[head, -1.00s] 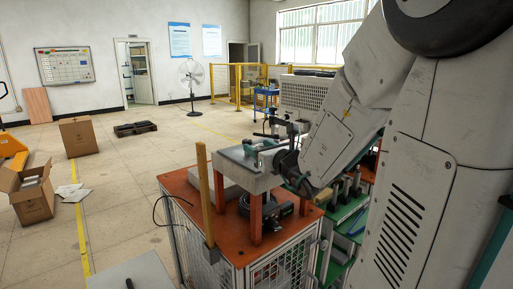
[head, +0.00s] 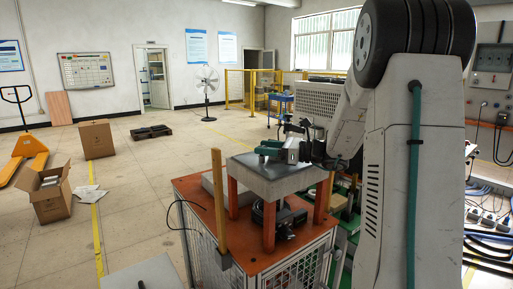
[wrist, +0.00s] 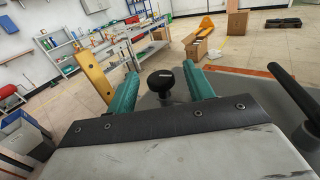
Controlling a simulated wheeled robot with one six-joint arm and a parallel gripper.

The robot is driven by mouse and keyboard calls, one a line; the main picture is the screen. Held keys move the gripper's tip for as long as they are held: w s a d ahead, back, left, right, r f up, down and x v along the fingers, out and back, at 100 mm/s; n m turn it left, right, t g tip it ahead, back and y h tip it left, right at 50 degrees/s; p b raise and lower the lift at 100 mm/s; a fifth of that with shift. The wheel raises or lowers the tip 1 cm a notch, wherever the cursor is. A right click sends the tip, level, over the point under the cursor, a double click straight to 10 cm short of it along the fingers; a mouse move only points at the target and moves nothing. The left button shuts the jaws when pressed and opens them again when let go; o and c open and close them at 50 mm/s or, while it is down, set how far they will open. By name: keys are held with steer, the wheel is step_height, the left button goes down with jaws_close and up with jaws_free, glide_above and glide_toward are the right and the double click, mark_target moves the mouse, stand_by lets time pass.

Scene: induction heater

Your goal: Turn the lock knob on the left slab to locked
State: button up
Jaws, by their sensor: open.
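The lock knob (wrist: 160,82) is a black round-topped knob on a short stem. In the wrist view it stands between the two teal fingers of my gripper (wrist: 162,78), with visible space on both sides. The left slab (head: 275,181) is a thick grey plate on orange legs; its top also shows in the wrist view (wrist: 240,86). In the head view my gripper (head: 264,149) is low over the slab's top, pointing left. Its fingers are open and hide the knob there. I cannot tell the knob's lock setting.
A black handle (wrist: 293,90) rises at the right in the wrist view. A black device (head: 283,217) sits beneath the slab on the orange tabletop (head: 190,192).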

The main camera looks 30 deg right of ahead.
steer(key=shift+x, duration=1.7)
steer(key=c, duration=1)
steer(key=shift+o, duration=0.2)
steer(key=shift+w+m+t+h, duration=0.1)
steer(key=shift+m+t+h, duration=0.85)
steer(key=shift+h, duration=0.35)
steer(key=shift+d+m+t+h, duration=0.2)
steer(key=shift+m+t+h, duration=0.15)
steer(key=shift+m+h, duration=0.45)
steer(key=shift+n, duration=0.25)
steer(key=o, duration=1)
steer(key=shift+c, duration=0.2)
